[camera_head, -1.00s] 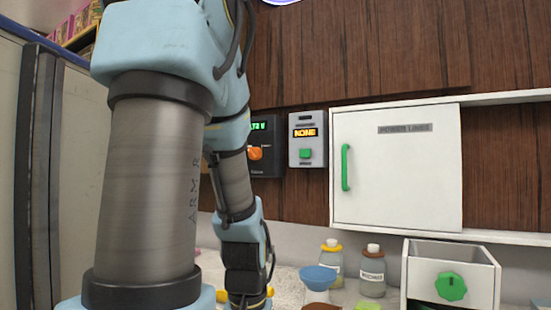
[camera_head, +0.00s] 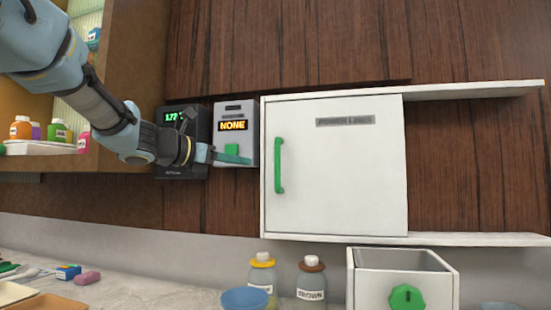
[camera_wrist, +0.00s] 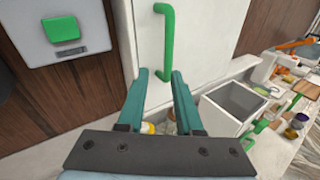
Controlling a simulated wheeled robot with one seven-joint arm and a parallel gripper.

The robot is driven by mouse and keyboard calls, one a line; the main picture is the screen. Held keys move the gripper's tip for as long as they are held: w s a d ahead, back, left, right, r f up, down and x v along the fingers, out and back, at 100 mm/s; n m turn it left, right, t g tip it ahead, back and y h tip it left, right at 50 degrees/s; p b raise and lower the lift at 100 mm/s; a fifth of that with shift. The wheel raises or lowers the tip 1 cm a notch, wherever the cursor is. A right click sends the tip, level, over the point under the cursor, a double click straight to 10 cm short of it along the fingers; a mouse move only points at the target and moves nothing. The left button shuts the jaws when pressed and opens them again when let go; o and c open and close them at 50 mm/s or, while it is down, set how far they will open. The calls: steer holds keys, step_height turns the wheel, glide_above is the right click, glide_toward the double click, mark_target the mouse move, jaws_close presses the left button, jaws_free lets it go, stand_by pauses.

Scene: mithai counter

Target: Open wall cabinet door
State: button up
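The wall cabinet door (camera_head: 345,185) is a white panel with a dark nameplate, and it looks closed. Its green vertical handle (camera_head: 279,165) is near the door's left edge. My gripper (camera_head: 246,157) is left of the handle in the head view, in front of the small grey panel. In the wrist view my gripper (camera_wrist: 160,74) is open, with two teal fingers apart and nothing between them. The handle (camera_wrist: 167,42) runs down ahead of the fingers there, its lower end showing just beyond the gap between the fingertips. The gripper appears apart from it.
The grey panel (camera_head: 235,110) reads NONE and has a green button, beside a dark panel (camera_head: 172,117). White shelf boards (camera_head: 475,90) extend right of the door. Below stand two jars (camera_head: 262,270), a blue bowl (camera_head: 244,299) and an open-topped white box (camera_head: 366,291) with a green knob.

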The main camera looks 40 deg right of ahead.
steer(key=shift+n+g+h, duration=0.3)
steer(key=shift+n+h, duration=0.1)
steer(key=shift+h, duration=0.2)
steer(key=d+r+p, duration=0.1)
steer(key=d, duration=0.3)
steer(key=s+d+r+p, duration=0.1)
steer(key=d, duration=0.3)
steer(key=d+r+p, duration=0.1)
steer(key=d, duration=0.3)
steer(key=shift+s+d+r, duration=0.15)
steer(key=shift+s, duration=0.1)
steer(key=shift+c, duration=0.3)
jaws_close()
